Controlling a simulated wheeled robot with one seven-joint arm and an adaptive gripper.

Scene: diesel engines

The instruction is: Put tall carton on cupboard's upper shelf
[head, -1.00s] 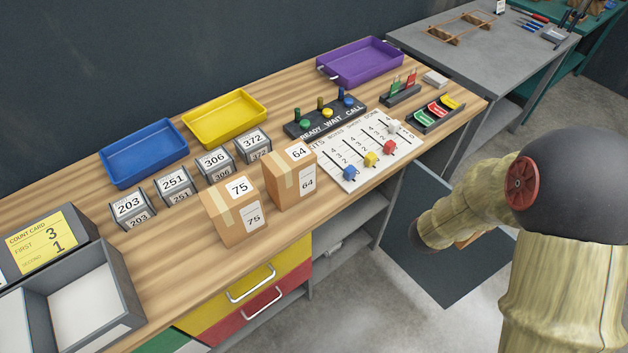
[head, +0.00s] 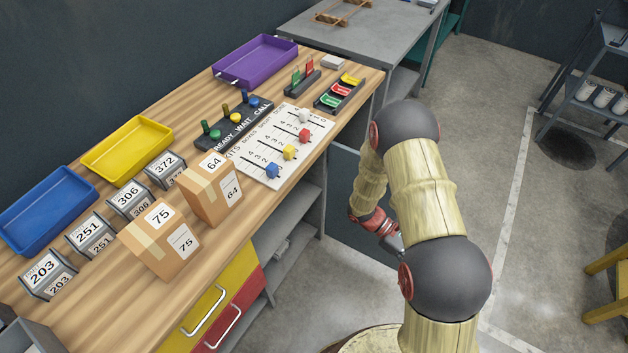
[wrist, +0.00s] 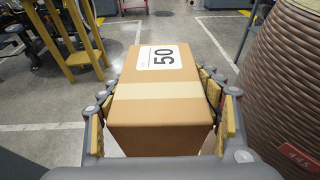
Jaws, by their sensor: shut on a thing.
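My gripper (wrist: 162,92) is shut on a brown carton (wrist: 155,112) with a pale tape band and a label reading 50. The fingers press on its left and right sides in the wrist view. In the head view my arm hides the carton. The cupboard (head: 318,205) is the open grey bay under the bench, right of the drawers. Its upper shelf (head: 292,208) is partly in view, and a dark panel (head: 362,252), seemingly its open door, stands beside it. My arm's end is by this panel, outside the bay.
Cartons marked 75 (head: 160,240) and 64 (head: 212,190) stand on the bench's front edge. Yellow (head: 215,305) and red (head: 235,315) drawers are left of the bay. A yellow stool (head: 606,290) stands right; the floor between is clear.

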